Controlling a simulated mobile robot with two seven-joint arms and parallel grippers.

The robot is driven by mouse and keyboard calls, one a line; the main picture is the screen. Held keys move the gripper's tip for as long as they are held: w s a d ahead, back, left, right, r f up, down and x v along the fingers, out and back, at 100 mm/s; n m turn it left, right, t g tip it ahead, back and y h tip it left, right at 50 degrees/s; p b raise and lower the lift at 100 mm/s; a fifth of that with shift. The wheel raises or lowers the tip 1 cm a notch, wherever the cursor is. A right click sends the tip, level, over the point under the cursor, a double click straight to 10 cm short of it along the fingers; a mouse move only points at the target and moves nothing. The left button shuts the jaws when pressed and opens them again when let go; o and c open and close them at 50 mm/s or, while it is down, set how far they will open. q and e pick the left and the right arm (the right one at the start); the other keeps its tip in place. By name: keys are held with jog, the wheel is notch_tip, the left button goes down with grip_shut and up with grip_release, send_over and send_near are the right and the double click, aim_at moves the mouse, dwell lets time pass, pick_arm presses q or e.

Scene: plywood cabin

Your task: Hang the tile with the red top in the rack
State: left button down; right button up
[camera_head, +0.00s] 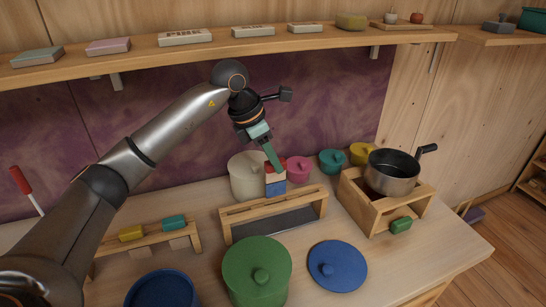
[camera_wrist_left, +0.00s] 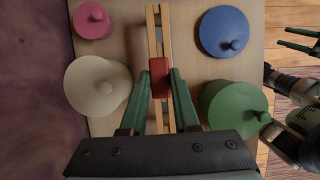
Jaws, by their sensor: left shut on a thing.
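The tile with the red top (camera_head: 275,186) has a blue lower part below a pale band. My left gripper (camera_head: 275,166) is shut on its upper end and holds it upright. The wooden rack (camera_head: 235,215) has two long parallel rails and stands at the middle of the table. The tile is at the rack's top, over the rails; I cannot tell if its lower edge touches them. In the left wrist view the red top (camera_wrist_left: 159,66) sits between the green fingertips, in line with the rails. My right gripper (camera_wrist_left: 300,40) is at that view's right edge, fingers apart and empty.
A cream pot (camera_head: 244,176) stands close behind the rack, with a pink pot (camera_head: 299,168) beside it. A green pot (camera_head: 257,272) and blue lid (camera_head: 338,265) are in front. A saucepan (camera_head: 393,172) on a wooden box stands right. A shelf (camera_head: 220,45) runs above.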

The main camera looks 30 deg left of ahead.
aim_at(273, 195)
pick_arm(q)
jog(key=shift+f+b, duration=0.3)
jog(key=shift+f, duration=0.3)
jog(key=shift+f, duration=0.15)
dwell(0.3)
jog(key=shift+f+b, duration=2.8)
jog(key=shift+f, duration=1.4)
jog(key=c, duration=0.6)
grip_release()
